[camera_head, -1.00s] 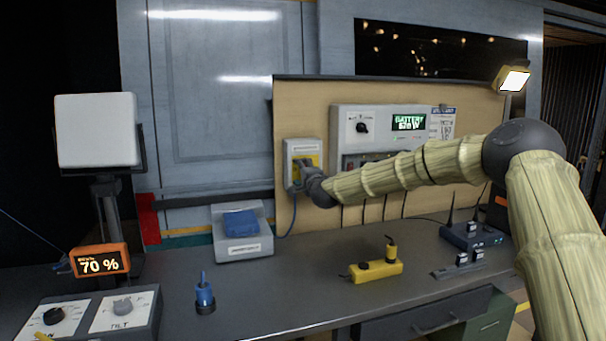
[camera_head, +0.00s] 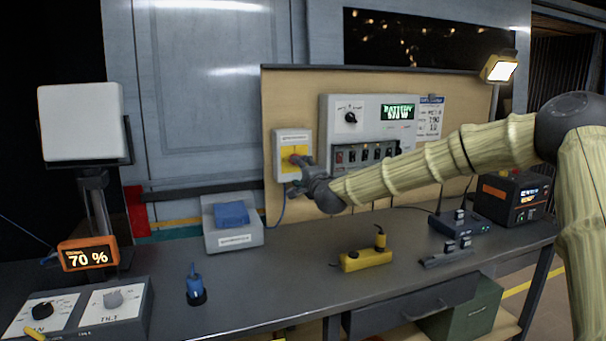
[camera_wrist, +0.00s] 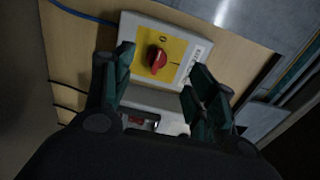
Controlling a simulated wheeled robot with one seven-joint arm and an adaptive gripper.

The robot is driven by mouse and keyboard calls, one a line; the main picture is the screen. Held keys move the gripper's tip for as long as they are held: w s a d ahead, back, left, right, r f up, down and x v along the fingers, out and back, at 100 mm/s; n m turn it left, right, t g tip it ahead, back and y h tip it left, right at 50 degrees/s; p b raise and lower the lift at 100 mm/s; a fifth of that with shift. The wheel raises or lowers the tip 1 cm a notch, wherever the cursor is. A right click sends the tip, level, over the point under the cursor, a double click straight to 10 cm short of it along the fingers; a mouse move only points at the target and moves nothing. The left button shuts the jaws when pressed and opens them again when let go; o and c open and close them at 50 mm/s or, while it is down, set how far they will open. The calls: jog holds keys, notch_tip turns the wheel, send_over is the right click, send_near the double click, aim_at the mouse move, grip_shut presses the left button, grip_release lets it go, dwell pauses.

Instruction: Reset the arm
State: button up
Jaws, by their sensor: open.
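My gripper (camera_head: 305,180) is at the end of my bamboo-like arm, just in front of a white switch box with a yellow plate (camera_head: 283,165) on the wooden back panel. In the wrist view my gripper (camera_wrist: 160,90) is open and empty, its two dark green fingers spread. The red rotary knob (camera_wrist: 155,60) on the yellow plate shows between and beyond the fingers, apart from them. The knob also shows in the head view (camera_head: 295,159), partly beside the gripper.
A control panel (camera_head: 352,105) with a green display is right of the switch box. On the bench (camera_head: 300,275) stand a yellow power strip (camera_head: 365,260), a blue plug (camera_head: 195,288), a grey cradle (camera_head: 233,238), and a dial box (camera_head: 80,310).

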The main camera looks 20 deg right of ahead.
jog(key=shift+s, duration=0.65)
